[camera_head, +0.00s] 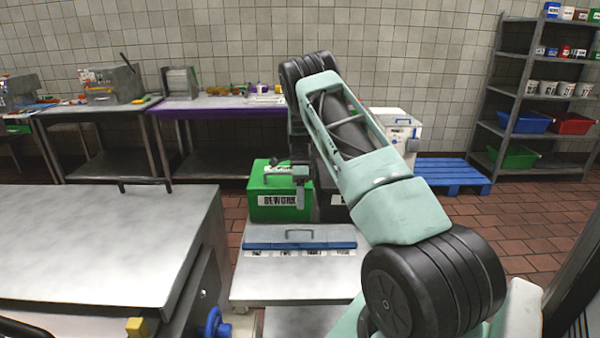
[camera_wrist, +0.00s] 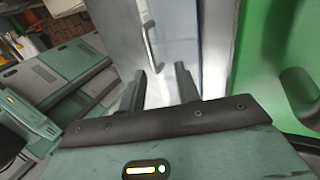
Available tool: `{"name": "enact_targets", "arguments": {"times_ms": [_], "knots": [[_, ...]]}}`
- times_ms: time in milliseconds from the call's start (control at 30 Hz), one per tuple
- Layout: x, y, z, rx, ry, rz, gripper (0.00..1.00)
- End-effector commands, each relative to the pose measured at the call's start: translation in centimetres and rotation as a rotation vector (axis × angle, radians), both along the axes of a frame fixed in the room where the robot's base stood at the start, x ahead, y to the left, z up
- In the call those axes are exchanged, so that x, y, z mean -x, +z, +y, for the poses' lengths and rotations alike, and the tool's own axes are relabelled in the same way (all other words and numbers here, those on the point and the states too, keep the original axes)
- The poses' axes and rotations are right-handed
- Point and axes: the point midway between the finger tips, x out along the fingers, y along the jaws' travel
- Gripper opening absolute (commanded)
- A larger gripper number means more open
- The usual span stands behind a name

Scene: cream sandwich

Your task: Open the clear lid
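The clear lid (camera_head: 280,236) lies flat and looks closed over a blue-edged container on the low metal table, with a thin grey bar handle (camera_head: 299,232) on top. In the wrist view the handle (camera_wrist: 148,35) stands ahead of the fingertips, slightly left, over the pale lid surface. My gripper (camera_head: 300,203) is above and behind the lid in the head view, in front of the green box. In the wrist view my gripper (camera_wrist: 161,74) has its two dark fingers apart with nothing between them. The fingers look apart from the handle.
The green box (camera_head: 280,207) labelled REWORK stands close behind the lid and fills the right of the wrist view (camera_wrist: 265,50). A dark bin is beside it. A large metal table (camera_head: 100,240) stands left. The low table's front (camera_head: 290,285) is bare.

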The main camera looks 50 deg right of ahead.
Motion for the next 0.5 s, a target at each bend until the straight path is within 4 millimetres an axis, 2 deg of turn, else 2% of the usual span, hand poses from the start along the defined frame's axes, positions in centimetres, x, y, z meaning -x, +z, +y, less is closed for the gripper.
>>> {"name": "enact_targets", "arguments": {"times_ms": [500], "knots": [[-3.3, 10.4, -4.0, 0.002, 0.0, -0.004, 0.32]]}}
